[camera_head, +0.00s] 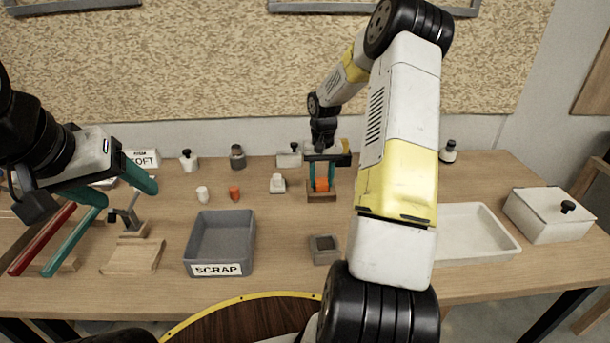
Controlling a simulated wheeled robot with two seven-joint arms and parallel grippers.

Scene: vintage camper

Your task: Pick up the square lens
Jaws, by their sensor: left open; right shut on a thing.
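No thing in view can be surely told as the square lens. A small grey square piece with a dark middle (325,249) sits on the table, partly beside my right arm. My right gripper (322,182) points down at the back of the table, its teal fingers shut on a small orange thing (321,185). That thing is at a small wooden block (322,197); whether it still rests on the block cannot be told. My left gripper (131,194) is open and empty at the left, its teal fingers spread above the table.
A grey SCRAP tray (250,240) stands at the middle left. A white tray (510,240) and a white lidded box (548,216) are at the right. A wooden stand (132,257) and red and teal bars lie left. Small bottles line the back. My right arm hides the table's middle right.

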